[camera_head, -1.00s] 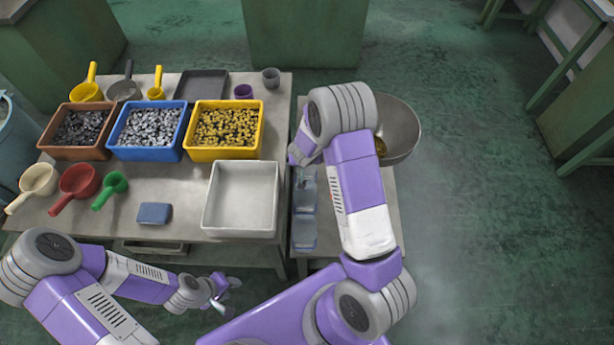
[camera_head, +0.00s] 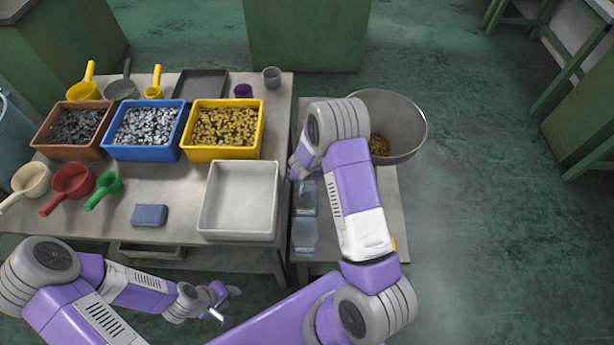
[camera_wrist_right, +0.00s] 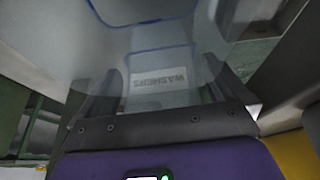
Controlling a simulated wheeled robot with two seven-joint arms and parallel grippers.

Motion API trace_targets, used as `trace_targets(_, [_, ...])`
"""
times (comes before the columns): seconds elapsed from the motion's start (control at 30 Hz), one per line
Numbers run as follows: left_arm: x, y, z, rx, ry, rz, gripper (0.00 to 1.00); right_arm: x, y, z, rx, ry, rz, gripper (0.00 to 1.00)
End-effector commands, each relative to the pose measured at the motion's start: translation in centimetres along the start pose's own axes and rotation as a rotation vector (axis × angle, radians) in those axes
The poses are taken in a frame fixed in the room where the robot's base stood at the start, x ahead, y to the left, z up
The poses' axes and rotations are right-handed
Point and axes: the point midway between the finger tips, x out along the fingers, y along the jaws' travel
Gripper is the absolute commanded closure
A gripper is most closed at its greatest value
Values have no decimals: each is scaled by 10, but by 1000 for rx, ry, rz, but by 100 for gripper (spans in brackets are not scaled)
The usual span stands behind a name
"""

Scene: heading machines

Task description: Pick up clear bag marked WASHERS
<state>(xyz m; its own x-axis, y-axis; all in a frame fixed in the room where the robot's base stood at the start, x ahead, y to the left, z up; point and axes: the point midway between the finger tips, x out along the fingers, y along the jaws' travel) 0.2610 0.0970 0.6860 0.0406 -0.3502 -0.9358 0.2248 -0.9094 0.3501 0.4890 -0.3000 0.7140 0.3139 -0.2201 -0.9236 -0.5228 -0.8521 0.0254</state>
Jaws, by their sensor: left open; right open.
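A clear bag with a label reading WASHERS (camera_wrist_right: 158,78) fills the middle of the right wrist view, its lettering upside down. My right gripper (camera_wrist_right: 160,92) is open, with a dark finger on each side of the label; I cannot tell whether they touch the bag. In the head view the right gripper is mostly hidden by its own wrist. Two clear bags (camera_head: 305,236) (camera_head: 306,197) lie on the narrow side table, left of my right forearm; their labels are too small to read there. My left gripper (camera_head: 226,303) is open and empty in front of the main table.
A metal bowl (camera_head: 402,122) with yellowish parts stands behind my right arm. A white empty tray (camera_head: 238,200) is on the main table by the bags. Brown (camera_head: 52,147), blue (camera_head: 125,152) and yellow (camera_head: 222,153) bins, scoops and a blue block (camera_head: 150,215) stand further left.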

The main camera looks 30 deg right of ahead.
Motion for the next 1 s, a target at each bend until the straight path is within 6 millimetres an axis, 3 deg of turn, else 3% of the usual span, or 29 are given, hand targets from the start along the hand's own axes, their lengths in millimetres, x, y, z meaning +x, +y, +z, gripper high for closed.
trace_targets(0.07, [-1,0,0,0,0,0,57,-1,0,0,0,0,0,0])
trace_targets(0.37, [-1,0,0,0,0,0,57,-1,0,0,0,0,0,46])
trace_targets(0.67, [-4,2,0,0,0,0,57,-6,0,-2,0,0,0,46])
trace_targets(1.0, [-42,16,2,0,0,0,57,-58,1,-24,-2,2,-1,46])
